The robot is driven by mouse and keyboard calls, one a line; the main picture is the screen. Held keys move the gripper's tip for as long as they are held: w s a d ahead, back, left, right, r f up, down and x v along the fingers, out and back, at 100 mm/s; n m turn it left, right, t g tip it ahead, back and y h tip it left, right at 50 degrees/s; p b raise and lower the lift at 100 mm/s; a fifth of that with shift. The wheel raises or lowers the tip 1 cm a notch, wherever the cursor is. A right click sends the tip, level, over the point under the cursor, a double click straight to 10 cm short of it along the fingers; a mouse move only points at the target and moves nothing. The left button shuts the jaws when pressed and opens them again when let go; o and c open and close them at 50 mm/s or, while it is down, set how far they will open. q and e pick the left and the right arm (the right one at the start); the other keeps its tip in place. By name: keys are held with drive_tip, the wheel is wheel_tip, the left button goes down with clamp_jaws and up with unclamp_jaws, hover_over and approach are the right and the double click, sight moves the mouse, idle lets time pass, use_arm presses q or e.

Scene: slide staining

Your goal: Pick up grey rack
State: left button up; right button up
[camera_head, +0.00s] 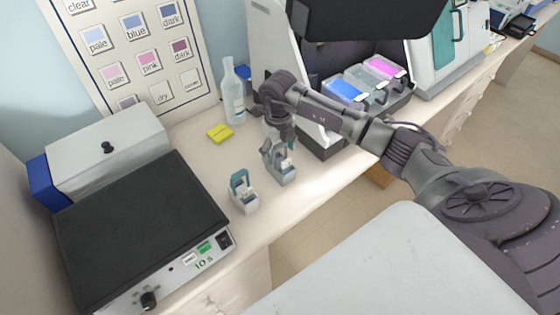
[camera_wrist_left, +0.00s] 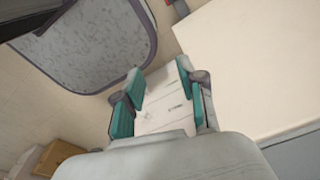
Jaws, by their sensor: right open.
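The grey rack (camera_head: 283,173) stands upright on the counter in the head view, left of the staining machine. My right gripper (camera_head: 277,142) is open, pointing down just above the rack and partly covering its top. I cannot tell whether its fingers touch the rack. A similar rack with a teal part (camera_head: 243,193) stands to the left and nearer the counter's front edge. My left gripper (camera_wrist_left: 162,98) shows in the left wrist view with its teal-padded fingers apart and nothing between them. It is outside the head view.
A black-topped hot plate (camera_head: 140,225) and a grey lidded box (camera_head: 105,155) fill the counter's left. The machine (camera_head: 325,145) with blue, grey and pink trays is at the right.

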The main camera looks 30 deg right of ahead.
drive_tip(key=c, duration=1.5)
drive_tip(key=shift+r, duration=0.1)
